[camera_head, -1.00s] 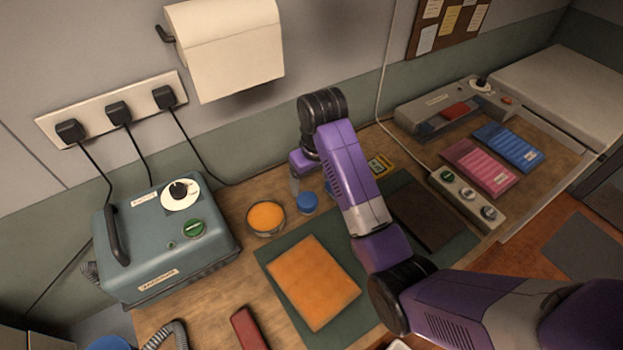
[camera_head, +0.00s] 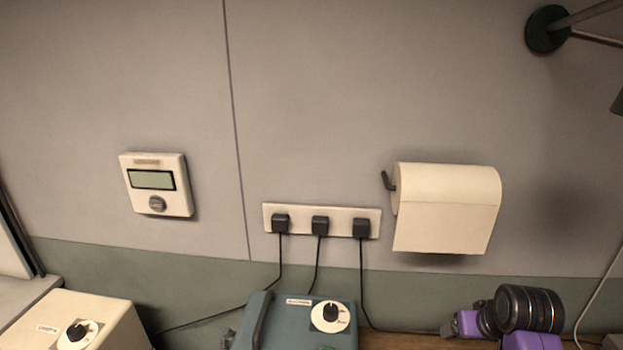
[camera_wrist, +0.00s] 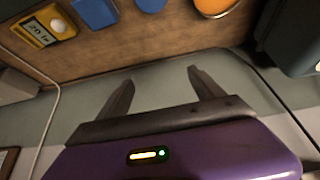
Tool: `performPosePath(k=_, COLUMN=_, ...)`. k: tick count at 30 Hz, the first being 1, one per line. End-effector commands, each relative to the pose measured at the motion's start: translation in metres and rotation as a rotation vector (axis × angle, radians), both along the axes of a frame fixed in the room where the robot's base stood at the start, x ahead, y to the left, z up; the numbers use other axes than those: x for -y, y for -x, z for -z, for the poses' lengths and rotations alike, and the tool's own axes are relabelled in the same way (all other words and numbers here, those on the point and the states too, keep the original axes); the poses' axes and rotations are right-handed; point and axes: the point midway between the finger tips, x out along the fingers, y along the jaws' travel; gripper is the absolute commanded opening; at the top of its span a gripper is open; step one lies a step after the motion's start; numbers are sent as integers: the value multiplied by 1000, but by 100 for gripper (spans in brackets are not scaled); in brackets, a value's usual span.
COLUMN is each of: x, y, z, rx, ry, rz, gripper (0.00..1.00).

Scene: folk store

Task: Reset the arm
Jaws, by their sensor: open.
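My gripper (camera_wrist: 158,88) shows in the wrist view with its two dark fingers spread apart and nothing between them. Its purple body fills the bottom of that view. The fingers point toward the green lower wall band and the wooden bench top (camera_wrist: 130,47). In the head view only my purple arm with a black joint shows at the bottom right; the gripper fingers are not visible there.
A paper roll (camera_head: 447,210), a socket strip with plugs (camera_head: 321,221) and a thermostat-like panel (camera_head: 157,185) are on the wall. A teal box (camera_head: 285,330) and a cream box (camera_head: 85,315) stand below. The wrist view shows a yellow meter (camera_wrist: 45,26), blue items and an orange round dish (camera_wrist: 214,5).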

Motion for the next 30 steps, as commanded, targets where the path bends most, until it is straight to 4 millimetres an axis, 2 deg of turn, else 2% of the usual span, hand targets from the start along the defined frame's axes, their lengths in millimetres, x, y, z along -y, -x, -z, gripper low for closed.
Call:
performPosePath(k=3, x=1, y=-13, z=-7, rx=186, ry=54, rz=9, gripper=77)
performPosePath(k=5, x=-3, y=-14, z=-9, rx=276, ry=79, rz=9, gripper=77)
performPosePath(k=8, x=-16, y=-5, z=-9, rx=419, ry=113, rz=3, gripper=77)
performPosePath(k=11, x=-32, y=13, z=-9, rx=541, ry=138, rz=-5, gripper=77)
performPosePath(k=14, x=-50, y=37, z=-9, rx=645, ry=157, rz=-18, gripper=77)
performPosePath(k=20, x=-84, y=97, z=-15, rx=809, ry=173, rz=-44, gripper=77)
performPosePath(k=30, x=-136, y=216, z=-36, rx=982, ry=167, rz=-101, gripper=77)
